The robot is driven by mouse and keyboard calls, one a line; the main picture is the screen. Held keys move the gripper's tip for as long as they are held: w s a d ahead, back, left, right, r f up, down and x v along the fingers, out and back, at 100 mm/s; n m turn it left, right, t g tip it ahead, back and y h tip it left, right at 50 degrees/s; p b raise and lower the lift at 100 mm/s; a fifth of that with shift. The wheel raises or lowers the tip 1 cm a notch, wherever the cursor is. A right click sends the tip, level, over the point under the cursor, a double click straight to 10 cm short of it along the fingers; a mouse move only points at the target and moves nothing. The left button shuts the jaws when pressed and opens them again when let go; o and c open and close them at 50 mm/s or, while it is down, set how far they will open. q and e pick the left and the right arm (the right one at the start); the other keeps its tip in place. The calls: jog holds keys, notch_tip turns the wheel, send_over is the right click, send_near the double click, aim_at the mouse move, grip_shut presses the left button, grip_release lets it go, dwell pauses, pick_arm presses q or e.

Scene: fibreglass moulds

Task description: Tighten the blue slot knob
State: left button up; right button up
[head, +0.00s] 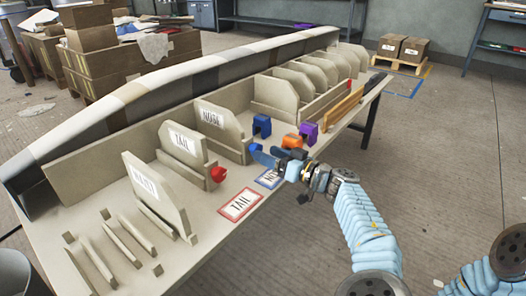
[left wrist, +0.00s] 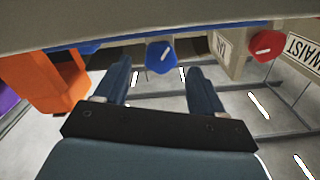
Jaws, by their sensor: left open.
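The blue slot knob (left wrist: 160,55) shows in the left wrist view with a pale line on its face. It appears between and just beyond the two finger tips of my left gripper (left wrist: 159,72), which is open and empty. In the head view the blue knob (head: 255,148) sits near the NOSE panel (head: 222,125), at the front side of the table, partly covered by my left gripper (head: 268,157). Whether the fingers touch the knob cannot be told. My right gripper is not in view.
A red knob (head: 218,173) sits to the left by the TAIL panel (head: 183,140). Orange (head: 291,142), purple (head: 308,133) and blue (head: 262,125) blocks stand close beside the left gripper. A red-edged TAIL card (head: 240,204) lies on the table front.

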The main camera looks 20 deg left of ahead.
pick_arm(q)
jog(key=v, duration=1)
jog(key=shift+d+p, duration=0.3)
jog(key=shift+p, duration=0.05)
jog(key=shift+s, duration=0.1)
